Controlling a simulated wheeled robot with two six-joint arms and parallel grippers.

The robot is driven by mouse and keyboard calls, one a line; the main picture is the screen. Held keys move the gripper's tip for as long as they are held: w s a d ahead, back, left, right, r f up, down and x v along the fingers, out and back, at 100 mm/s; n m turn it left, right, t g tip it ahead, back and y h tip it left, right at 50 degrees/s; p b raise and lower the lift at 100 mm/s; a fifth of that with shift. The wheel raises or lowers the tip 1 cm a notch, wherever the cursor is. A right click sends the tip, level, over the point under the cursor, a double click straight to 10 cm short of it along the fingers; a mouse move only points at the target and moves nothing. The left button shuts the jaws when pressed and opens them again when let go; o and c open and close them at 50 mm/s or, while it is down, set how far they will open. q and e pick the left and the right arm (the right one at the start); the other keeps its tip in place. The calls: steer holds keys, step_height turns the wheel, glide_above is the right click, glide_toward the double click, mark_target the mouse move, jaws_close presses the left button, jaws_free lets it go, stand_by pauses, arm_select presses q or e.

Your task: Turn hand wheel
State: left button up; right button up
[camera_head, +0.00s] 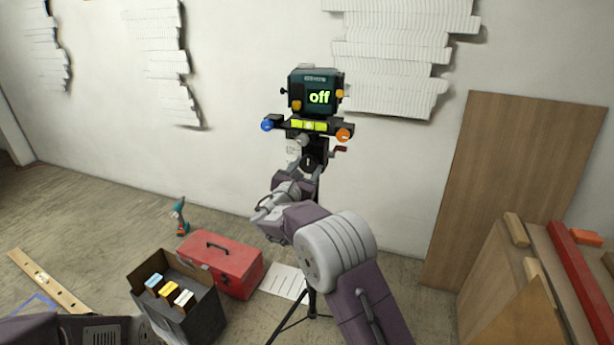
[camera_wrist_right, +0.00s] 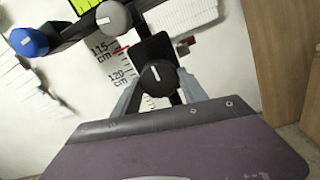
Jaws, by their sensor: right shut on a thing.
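A dark green device (camera_head: 315,92) with a lit "off" display stands on a tripod (camera_head: 311,302) in front of the wall. Below it are a yellow-green level bar (camera_head: 309,125), a blue knob (camera_head: 267,124), an orange knob (camera_head: 343,135) and a grey knob (camera_head: 301,139). Lower on the column is a black round hand wheel (camera_wrist_right: 158,76) with a white mark. My right gripper (camera_wrist_right: 160,90) is shut on this black wheel, one finger on each side. Part of my left arm shows at the bottom left of the head view; its gripper is not visible.
A red toolbox (camera_head: 222,266) and an open dark box (camera_head: 200,321) with small packs stand on the floor at left. A teal drill (camera_head: 181,217) is behind them. Wooden boards (camera_head: 515,180) lean at right. White slatted reliefs (camera_head: 390,60) hang on the wall.

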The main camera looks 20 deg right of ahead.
steer(key=m+b, duration=0.5)
steer(key=b, duration=0.1)
steer(key=m+b, duration=0.6)
steer(key=b, duration=0.1)
steer(key=shift+w+a+f+b, duration=0.1)
steer(key=shift+f+b, duration=0.1)
steer(key=shift+b, duration=0.1)
steer(key=m+b, duration=0.2)
steer(key=m, duration=0.1)
steer(key=shift+r, duration=0.15)
steer(key=shift+r+m+b, duration=0.15)
steer(key=shift+m+b, duration=0.8)
steer(key=shift+m, duration=0.25)
steer(key=o, duration=1.4)
steer(key=shift+c, duration=0.2)
